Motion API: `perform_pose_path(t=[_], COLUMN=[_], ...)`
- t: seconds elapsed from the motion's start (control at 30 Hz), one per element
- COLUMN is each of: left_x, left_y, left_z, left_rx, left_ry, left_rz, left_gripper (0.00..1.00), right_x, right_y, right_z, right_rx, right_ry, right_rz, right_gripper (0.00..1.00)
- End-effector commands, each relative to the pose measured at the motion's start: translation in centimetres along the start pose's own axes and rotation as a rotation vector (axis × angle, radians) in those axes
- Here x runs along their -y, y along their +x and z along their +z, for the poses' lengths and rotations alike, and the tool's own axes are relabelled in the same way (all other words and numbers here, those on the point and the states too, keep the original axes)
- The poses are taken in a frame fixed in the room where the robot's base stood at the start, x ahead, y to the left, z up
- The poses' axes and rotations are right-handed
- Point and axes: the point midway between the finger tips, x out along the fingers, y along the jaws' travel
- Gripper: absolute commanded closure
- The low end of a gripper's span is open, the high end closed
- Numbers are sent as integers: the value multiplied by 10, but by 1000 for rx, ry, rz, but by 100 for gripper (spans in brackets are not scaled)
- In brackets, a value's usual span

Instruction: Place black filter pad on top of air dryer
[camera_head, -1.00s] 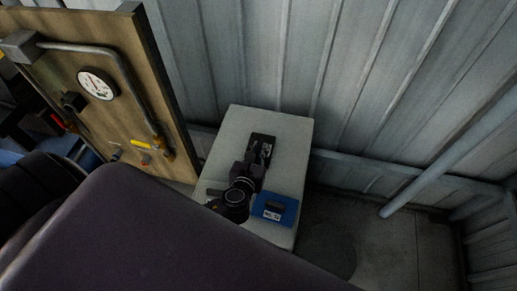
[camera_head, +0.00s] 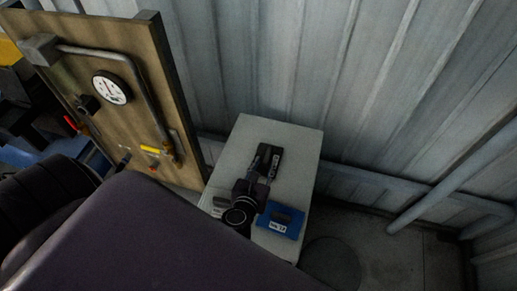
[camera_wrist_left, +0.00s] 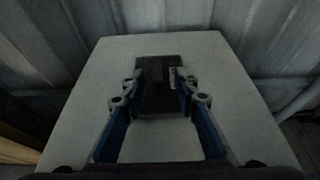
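The black filter pad (camera_head: 269,158), dark and flat with a small pale label, appears to lie on the light grey top of a box-like unit (camera_head: 250,136), which I take to be the air dryer. In the left wrist view, the pad (camera_wrist_left: 158,98) is around the middle of that top (camera_wrist_left: 235,120). My left gripper (camera_head: 262,172) is at the near part of the pad. In the wrist view, its fingers (camera_wrist_left: 160,78) are spread, one along each side edge of the pad; any contact is hard to tell. My right gripper is out of view.
A blue labelled item (camera_head: 281,222) and a pale item (camera_head: 217,204) sit at the near end of the top. A wooden panel with a gauge (camera_head: 111,88) and pipe stands at left. A corrugated metal wall (camera_head: 290,60) is close behind. Floor shows at right.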

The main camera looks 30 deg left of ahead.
Motion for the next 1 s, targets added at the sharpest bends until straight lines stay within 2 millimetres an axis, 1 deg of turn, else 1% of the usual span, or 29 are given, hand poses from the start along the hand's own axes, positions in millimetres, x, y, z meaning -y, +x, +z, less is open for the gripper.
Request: perform_pose_path(t=[0.03, 0.2, 0.3, 0.4, 0.6, 1.0], left_x=[0, 0, 0, 0, 0, 0], left_y=[-13, -47, -63, -73, -80, -80], left_z=[-2, -2, -2, -1, 0, 0], left_rx=[-3, -2, -2, -1, 0, 1], left_ry=[0, 0, 0, 0, 0, 0], left_rz=[-2, -2, -1, -1, 1, 0], left_gripper=[72, 72, 72, 72, 72, 72], right_x=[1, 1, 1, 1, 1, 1], right_y=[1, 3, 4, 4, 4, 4], right_z=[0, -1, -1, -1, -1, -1], right_rx=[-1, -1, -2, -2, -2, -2], right_ry=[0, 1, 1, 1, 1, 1], right_rz=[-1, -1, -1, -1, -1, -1], right_gripper=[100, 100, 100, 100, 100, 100])
